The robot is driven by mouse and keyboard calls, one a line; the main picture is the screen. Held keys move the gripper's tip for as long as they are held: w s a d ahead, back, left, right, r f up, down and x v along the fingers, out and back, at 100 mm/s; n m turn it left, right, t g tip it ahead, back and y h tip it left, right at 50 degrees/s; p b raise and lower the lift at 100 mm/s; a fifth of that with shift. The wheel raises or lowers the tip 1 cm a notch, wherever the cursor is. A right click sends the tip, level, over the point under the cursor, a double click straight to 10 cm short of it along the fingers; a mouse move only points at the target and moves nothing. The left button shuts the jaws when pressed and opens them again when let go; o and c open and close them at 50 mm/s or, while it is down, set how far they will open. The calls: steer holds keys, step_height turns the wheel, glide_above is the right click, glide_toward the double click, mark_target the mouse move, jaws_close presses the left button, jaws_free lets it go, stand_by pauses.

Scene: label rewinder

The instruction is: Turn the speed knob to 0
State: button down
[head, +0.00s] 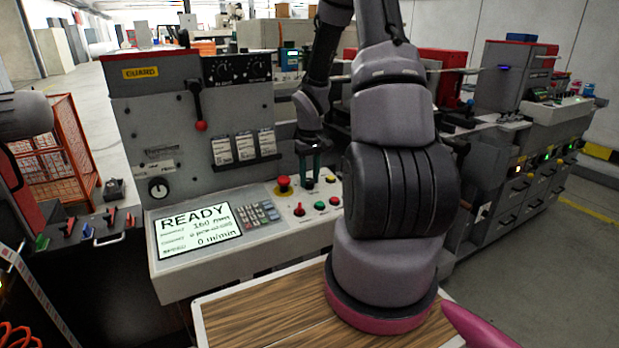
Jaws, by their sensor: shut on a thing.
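My gripper (309,168) points down over the sloped control console, just right of the red mushroom button. The console display (199,230) reads READY, 160 mm and 0 m/min.
The red mushroom button (284,184) stands close left of my gripper. A keypad (257,214) lies beside the display. A red-ball lever (200,125) juts from the upright panel.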

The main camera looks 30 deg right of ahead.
mark_target(310, 181)
steer(key=shift+c, duration=2.3)
jaws_free()
steer(key=shift+r, duration=0.1)
step_height(310, 181, up, 11)
steer(key=shift+s, duration=0.15)
